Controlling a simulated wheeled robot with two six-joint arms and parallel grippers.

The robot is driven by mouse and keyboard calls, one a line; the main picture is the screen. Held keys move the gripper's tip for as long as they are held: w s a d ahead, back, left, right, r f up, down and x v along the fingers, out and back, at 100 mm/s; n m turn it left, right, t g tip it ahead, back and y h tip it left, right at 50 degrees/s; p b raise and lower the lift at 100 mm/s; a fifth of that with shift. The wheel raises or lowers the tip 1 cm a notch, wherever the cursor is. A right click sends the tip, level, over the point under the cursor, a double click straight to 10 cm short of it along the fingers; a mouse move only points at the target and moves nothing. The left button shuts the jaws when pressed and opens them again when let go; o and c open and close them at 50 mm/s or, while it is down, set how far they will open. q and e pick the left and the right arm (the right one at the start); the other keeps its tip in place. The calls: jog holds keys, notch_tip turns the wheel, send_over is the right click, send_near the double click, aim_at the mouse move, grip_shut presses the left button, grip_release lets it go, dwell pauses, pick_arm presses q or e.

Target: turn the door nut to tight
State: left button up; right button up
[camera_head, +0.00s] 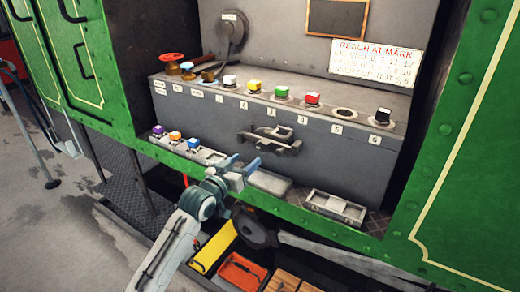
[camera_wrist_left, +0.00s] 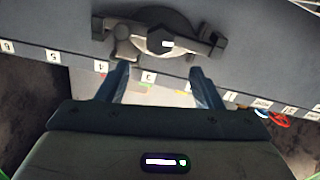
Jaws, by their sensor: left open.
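The door nut (camera_wrist_left: 160,41) is a grey hexagonal nut with a short white mark, at the middle of a crossbar clamp on the dark grey box front. In the head view the clamp (camera_head: 270,138) sits at the middle of the box front; the nut is too small to make out clearly there. My left gripper (camera_head: 244,165) is open and empty, below and slightly left of the clamp in the head view. In the left wrist view its two fingertips (camera_wrist_left: 163,76) point toward the nut, apart from it, with a gap between them. My right gripper is not in view.
Coloured blocks, including a yellow one (camera_head: 254,87), stand along the numbered ledge above the clamp. A red handwheel (camera_head: 172,58) is at its left. More blocks (camera_head: 175,136) stand on the lower shelf, with a grey tray (camera_head: 335,207) at right. Green panels flank the opening.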

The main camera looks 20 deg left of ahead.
aim_at(261, 147)
pick_arm(q)
jog(key=w, duration=0.3)
jog(key=w+d+p, duration=0.1)
jog(key=w, duration=0.5)
jog(key=shift+w+d+f, duration=0.1)
jog(key=shift+w+d, duration=0.05)
jog(key=shift+w, duration=0.05)
jog(key=shift+c, duration=0.2)
jog(key=c, duration=1)
